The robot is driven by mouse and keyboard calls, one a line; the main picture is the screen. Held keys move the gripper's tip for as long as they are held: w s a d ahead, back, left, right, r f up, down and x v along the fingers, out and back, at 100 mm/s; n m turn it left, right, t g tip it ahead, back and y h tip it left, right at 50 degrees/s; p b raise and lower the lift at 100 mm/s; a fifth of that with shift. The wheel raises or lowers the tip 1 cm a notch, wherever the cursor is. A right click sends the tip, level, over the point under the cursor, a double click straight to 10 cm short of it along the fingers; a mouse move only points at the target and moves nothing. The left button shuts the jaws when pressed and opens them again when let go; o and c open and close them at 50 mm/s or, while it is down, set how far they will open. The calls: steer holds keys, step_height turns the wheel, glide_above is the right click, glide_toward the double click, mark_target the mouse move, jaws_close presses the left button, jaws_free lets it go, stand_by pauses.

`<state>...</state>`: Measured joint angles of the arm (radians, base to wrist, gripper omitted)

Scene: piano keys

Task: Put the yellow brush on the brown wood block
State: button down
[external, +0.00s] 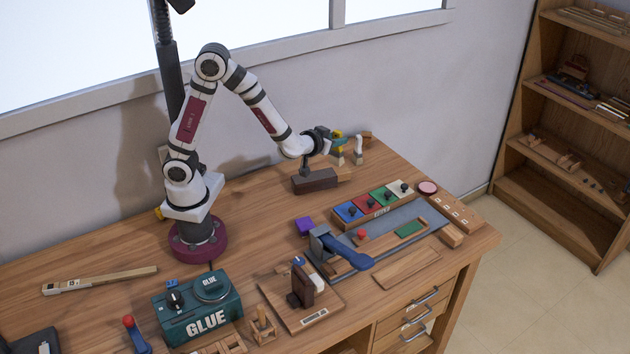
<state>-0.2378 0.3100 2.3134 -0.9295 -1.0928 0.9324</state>
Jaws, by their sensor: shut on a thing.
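My gripper (338,143) is at the back of the bench, pointing right, with its fingers around a small upright thing with yellow parts. This looks like the yellow brush (338,134); a yellowish part also shows just below the fingers. The fingers hide its middle, and I cannot tell whether its lower end touches the bench. The dark brown wood block (316,181) lies on the bench below and slightly left of my gripper. A small dark upright shape (306,166) shows at the block's back edge; I cannot tell what it is.
A white-topped upright item (358,148) stands close right of my gripper, with a small brown piece (367,136) behind it. The wall is close behind. Bare wood lies left of the block.

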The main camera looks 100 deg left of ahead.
steer(key=shift+s+a+f, duration=0.75)
steer(key=shift+a+f, duration=1.05)
steer(key=shift+f, duration=0.05)
steer(key=shift+s+a+f, duration=0.75)
steer(key=shift+a+f, duration=1.05)
steer(key=shift+s+a+f, duration=0.75)
steer(key=shift+a+f, duration=1.05)
steer(key=shift+f, duration=0.05)
steer(key=shift+f, duration=0.15)
steer(key=c, duration=0.6)
jaws_free()
